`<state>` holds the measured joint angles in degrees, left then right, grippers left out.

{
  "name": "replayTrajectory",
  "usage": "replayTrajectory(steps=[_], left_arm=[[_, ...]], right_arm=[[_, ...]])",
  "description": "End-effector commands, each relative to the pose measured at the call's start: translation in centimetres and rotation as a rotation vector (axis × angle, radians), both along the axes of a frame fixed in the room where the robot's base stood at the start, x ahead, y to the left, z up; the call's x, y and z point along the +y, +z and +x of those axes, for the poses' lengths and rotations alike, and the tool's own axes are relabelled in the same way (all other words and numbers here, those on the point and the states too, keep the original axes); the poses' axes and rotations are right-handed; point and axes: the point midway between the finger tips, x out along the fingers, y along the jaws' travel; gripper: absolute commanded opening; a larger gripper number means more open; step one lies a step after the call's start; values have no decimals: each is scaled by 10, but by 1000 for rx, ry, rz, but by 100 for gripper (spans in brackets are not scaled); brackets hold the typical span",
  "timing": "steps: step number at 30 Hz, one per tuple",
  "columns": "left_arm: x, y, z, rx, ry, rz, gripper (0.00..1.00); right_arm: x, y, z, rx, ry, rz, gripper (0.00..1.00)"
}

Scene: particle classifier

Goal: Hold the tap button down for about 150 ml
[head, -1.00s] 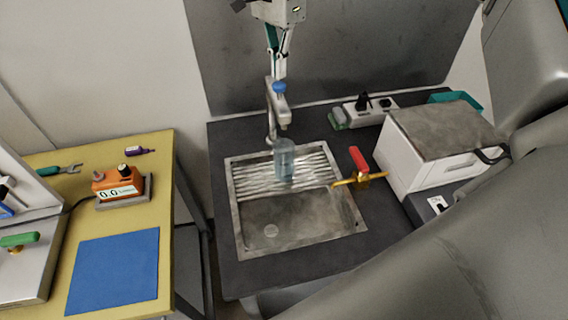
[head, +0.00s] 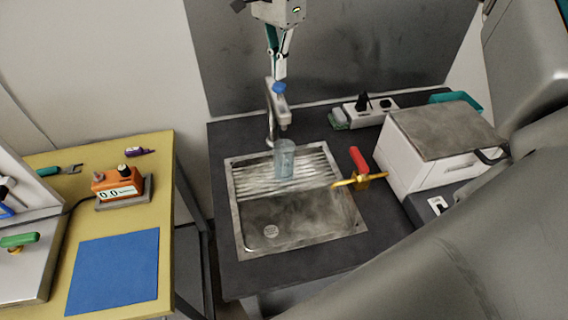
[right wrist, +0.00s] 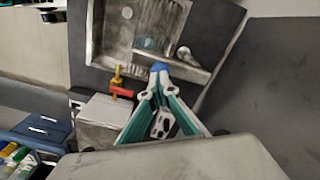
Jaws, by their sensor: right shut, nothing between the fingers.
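The tap (head: 281,108) stands at the back edge of the sink (head: 300,215), with a blue button (head: 279,88) on top. My right gripper (head: 279,78) points down from above, shut and empty, with its fingertips at the blue button. In the right wrist view, the closed fingertips (right wrist: 158,73) meet the blue button (right wrist: 159,67); I cannot tell how far it is pressed. A clear bluish beaker (head: 285,158) stands upright on the ribbed part of the sink below the spout. I cannot make out a water stream or the level inside. My left gripper is not in view.
A red-handled brass valve (head: 359,170) is at the sink's right edge. A white box (head: 440,145) and a power strip (head: 370,108) stand right of the tap. A yellow table (head: 150,205) at left holds an orange scale (head: 118,184) reading 0.0 and a blue mat (head: 115,270).

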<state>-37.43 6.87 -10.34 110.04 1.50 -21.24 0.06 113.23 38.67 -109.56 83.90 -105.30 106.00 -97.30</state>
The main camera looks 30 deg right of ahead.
Motion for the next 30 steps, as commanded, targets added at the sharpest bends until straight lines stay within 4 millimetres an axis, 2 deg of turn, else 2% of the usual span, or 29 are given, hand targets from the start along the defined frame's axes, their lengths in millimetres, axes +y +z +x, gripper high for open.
replayTrajectory(steps=[11, 30], left_arm=[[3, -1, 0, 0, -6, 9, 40], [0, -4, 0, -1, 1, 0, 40]], right_arm=[[0, -2, 0, 0, 0, 0, 0], [0, -22, 0, 0, 0, 0, 0]])
